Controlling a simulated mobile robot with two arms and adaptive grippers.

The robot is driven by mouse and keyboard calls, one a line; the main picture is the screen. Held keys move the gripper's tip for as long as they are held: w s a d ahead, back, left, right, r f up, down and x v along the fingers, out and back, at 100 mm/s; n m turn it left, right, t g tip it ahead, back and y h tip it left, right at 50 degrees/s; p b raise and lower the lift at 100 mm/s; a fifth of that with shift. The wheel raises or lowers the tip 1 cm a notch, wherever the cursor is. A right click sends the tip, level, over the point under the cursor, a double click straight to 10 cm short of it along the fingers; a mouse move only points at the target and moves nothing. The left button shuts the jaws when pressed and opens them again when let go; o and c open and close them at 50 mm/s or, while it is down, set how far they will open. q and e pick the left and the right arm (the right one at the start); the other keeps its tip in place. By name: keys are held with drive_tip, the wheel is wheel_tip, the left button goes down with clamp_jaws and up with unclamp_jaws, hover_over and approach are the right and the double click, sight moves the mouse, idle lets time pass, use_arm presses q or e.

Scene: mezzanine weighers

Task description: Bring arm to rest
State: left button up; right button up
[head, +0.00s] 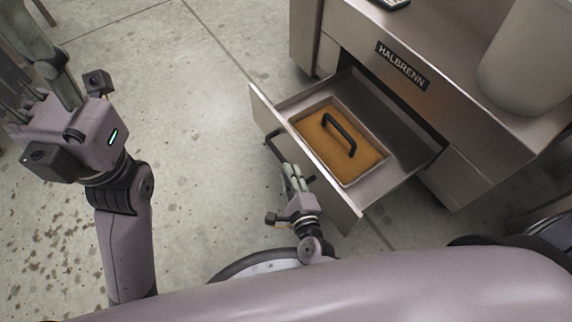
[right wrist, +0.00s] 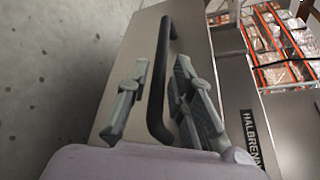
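My right gripper (head: 290,178) is at the front of an open drawer (head: 350,212) in the grey cabinet. In the right wrist view its two fingers (right wrist: 155,100) are spread, with the black bar handle (right wrist: 160,75) of the drawer front between them. A gap shows on each side of the handle. The handle also shows partly in the head view (head: 274,148), the rest hidden by the gripper. My left gripper (head: 14,104) is at the left edge of the head view, over the floor and away from the cabinet; its fingertips are not clear.
In the drawer lies a tan panel (head: 317,134) with a black handle (head: 340,134), in a pale frame. The cabinet (head: 440,112) bears a HALBRENN label (head: 402,65) and a pale bin (head: 525,60) on top. Concrete floor (head: 195,110) is clear between the arms. Shelving (right wrist: 285,45) stands in the background.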

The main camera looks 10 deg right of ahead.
drive_tip(key=v, duration=0.2)
drive_tip(key=shift+s+r, duration=0.1)
drive_tip(key=shift+s, duration=0.2)
idle(0.4)
